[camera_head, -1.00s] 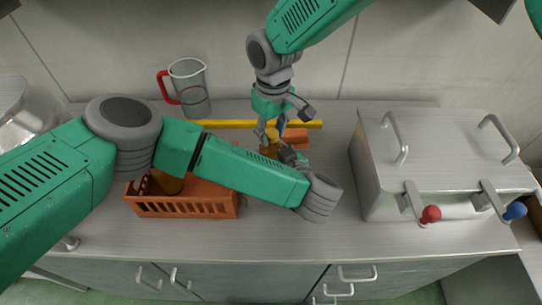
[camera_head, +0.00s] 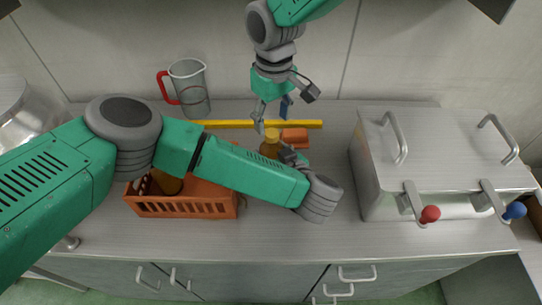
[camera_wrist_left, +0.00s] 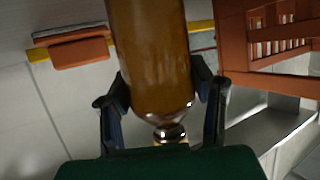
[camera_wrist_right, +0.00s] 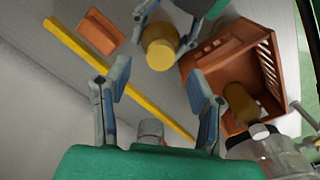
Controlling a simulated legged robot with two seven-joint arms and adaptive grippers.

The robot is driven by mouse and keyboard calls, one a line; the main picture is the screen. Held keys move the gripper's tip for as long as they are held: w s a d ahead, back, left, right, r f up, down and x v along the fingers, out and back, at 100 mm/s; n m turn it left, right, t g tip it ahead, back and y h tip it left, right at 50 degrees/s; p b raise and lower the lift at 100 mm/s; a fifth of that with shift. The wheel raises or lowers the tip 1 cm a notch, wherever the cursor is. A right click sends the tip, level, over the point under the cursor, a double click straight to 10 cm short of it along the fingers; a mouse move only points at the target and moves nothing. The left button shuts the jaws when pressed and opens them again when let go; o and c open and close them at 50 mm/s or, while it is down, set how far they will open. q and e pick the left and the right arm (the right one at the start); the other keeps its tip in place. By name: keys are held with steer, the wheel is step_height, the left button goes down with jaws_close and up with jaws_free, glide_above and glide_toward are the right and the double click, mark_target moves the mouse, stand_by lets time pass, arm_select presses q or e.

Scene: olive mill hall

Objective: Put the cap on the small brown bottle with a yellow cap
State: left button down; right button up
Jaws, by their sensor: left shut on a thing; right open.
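The small brown bottle (camera_head: 270,149) stands upright on the counter, with its yellow cap (camera_head: 271,134) on top. In the right wrist view the round yellow cap (camera_wrist_right: 160,54) is seen from above. My left gripper (camera_head: 282,153) is shut on the bottle's side; its fingers also show either side of the brown glass (camera_wrist_left: 155,60) in the left wrist view. My right gripper (camera_head: 272,113) is open and empty, above the cap and apart from it. In the right wrist view its fingers (camera_wrist_right: 158,85) have nothing between them. My left forearm hides part of the counter.
An orange crate (camera_head: 180,208) with another brown bottle (camera_head: 166,183) stands left, partly behind my left arm. A yellow strip (camera_head: 220,124) and an orange block (camera_head: 295,136) lie behind the bottle. A red-handled jug (camera_head: 190,88) stands back left, a steel box (camera_head: 440,150) right.

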mark_target(272, 132)
steer(key=shift+c, duration=0.5)
steer(key=shift+s+a+n, duration=0.1)
steer(key=shift+s+n, duration=0.2)
steer(key=shift+n, duration=0.4)
steer(key=shift+s+a+r+n+g, duration=0.2)
steer(key=shift+n+g, duration=0.1)
steer(key=shift+n, duration=0.5)
steer(key=shift+s+r+n, duration=0.1)
steer(key=shift+r+n, duration=0.15)
steer(key=shift+n, duration=0.75)
steer(key=n, duration=0.1)
steer(key=r+n, duration=0.1)
steer(key=n, duration=0.1)
steer(key=shift+w+d+r, duration=0.2)
steer(key=shift+w+r, duration=0.05)
steer(key=shift+w+d+r+n, duration=0.1)
steer(key=shift+w+r+n, duration=0.15)
steer(key=shift+n, duration=0.3)
steer(key=shift+w+d+r+n, duration=0.1)
steer(key=shift+r+n, duration=0.2)
steer(key=shift+n, duration=0.25)
steer(key=shift+a+f, duration=0.1)
steer(key=shift+f, duration=3.95)
